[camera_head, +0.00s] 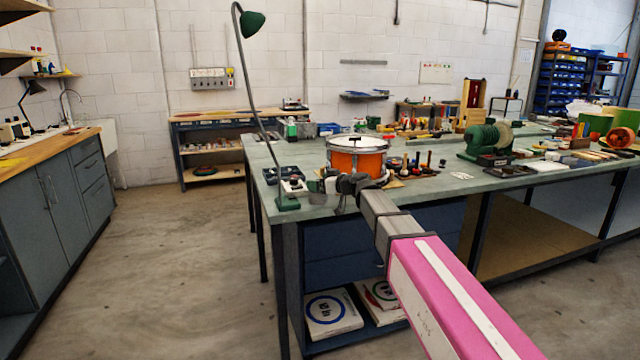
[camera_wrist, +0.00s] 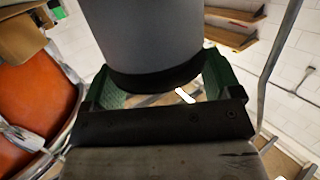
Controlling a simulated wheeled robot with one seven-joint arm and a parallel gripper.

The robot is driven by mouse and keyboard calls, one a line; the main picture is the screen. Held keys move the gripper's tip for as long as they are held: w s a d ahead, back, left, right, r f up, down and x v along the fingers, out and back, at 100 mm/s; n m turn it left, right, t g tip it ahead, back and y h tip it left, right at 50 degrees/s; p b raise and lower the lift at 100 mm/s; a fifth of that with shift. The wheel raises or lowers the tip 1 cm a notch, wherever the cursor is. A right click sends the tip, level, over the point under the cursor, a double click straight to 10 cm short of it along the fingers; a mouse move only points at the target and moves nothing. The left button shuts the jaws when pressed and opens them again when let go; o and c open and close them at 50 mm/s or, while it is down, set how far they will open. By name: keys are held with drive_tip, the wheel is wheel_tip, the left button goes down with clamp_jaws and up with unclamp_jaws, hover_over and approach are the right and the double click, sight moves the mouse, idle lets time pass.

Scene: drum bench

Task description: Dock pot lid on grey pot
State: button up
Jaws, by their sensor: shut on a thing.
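My gripper (camera_head: 335,186) is out over the near left corner of the bench, just in front of an orange drum. In the wrist view its two green-padded fingers (camera_wrist: 163,88) are shut on a smooth grey cylindrical thing (camera_wrist: 150,40) with a dark band at its near end. Its far end runs out of the picture, so I cannot tell whether it is the pot or part of the lid. In the head view the hold is small and partly hidden by my wrist. I cannot make out a separate pot or lid with certainty.
The orange drum (camera_head: 357,160) stands close behind my gripper and shows at the left of the wrist view (camera_wrist: 30,90). A green lamp (camera_head: 288,200) rises at the bench corner, left of my gripper. Small tools (camera_head: 415,165) and a green machine (camera_head: 485,140) occupy the bench (camera_head: 470,184) rightward.

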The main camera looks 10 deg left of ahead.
drive_tip(key=shift+f, duration=0.6)
idle(0.3)
drive_tip(key=o, duration=0.6)
drive_tip(key=shift+v, duration=5.5)
drive_tip(key=shift+f, duration=0.1)
drive_tip(key=s+d+f+m+g+h, duration=0.1)
drive_tip(key=s+d+f+m+h, duration=0.25)
drive_tip(key=d+f, duration=0.6)
drive_tip(key=s+d+f+m+g+h, duration=0.2)
drive_tip(key=s+d+f+m+h, duration=0.3)
drive_tip(key=f, duration=0.8)
drive_tip(key=s+d+f+m+g+h, duration=0.1)
drive_tip(key=s+d+f+h, duration=0.1)
drive_tip(key=d, duration=0.4)
drive_tip(key=s+d+f+m+g+h, duration=0.1)
drive_tip(key=s+d+f+m+h, duration=0.1)
drive_tip(key=s+d+f, duration=0.3)
drive_tip(key=s+d+f+m+g+h, duration=0.1)
drive_tip(key=s+d+f, duration=0.3)
drive_tip(key=d, duration=0.5)
drive_tip(key=shift+s+f+m+g+h, duration=0.25)
drive_tip(key=shift+f+g+h, duration=0.25)
drive_tip(key=shift+f, duration=0.4)
